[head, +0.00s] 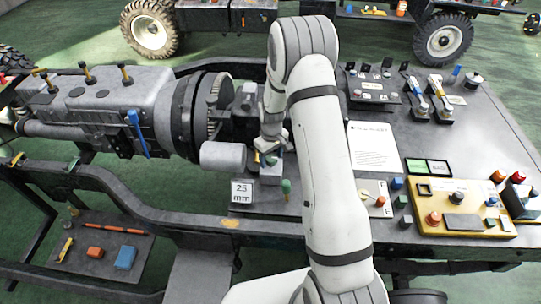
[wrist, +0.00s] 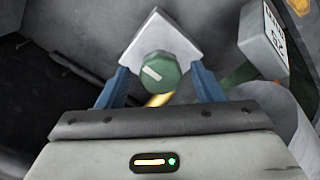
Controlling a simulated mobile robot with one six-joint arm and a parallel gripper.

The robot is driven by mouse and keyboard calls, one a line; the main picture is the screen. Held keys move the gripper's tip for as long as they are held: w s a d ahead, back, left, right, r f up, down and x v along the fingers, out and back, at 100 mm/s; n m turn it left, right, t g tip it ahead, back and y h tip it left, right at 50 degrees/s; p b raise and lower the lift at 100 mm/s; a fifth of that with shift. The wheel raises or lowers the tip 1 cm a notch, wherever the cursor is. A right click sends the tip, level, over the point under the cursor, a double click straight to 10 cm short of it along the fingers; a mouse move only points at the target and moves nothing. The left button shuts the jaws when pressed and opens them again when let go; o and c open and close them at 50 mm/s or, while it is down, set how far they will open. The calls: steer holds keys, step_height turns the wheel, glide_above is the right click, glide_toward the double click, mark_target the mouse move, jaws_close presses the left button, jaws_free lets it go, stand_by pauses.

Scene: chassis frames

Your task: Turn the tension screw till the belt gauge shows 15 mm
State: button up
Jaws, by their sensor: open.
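The tension screw appears as a round green knob (wrist: 158,72) with a white line mark, on top of a grey block (wrist: 152,28) in the wrist view. The grey block (head: 270,174) also shows in the head view, below my gripper (head: 269,151). My gripper (wrist: 159,74) is open, its blue fingers on either side of the knob, with gaps beside it. Whether the fingers are level with the knob is hard to tell. The belt gauge (head: 242,192) is a white plate reading 25 mm; it shows upside down in the wrist view (wrist: 268,38).
A grey cylinder (head: 222,156) and the engine block (head: 100,105) lie left of the grey block. A small green-topped post (head: 286,187) stands close at its right. A yellow control panel (head: 464,208) and a paper sheet (head: 372,146) are further right.

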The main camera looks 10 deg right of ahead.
steer(key=c, duration=0.9)
steer(key=shift+a, duration=0.1)
steer(key=shift+c, duration=0.3)
steer(key=shift+m+b, duration=0.4)
steer(key=shift+b, duration=0.1)
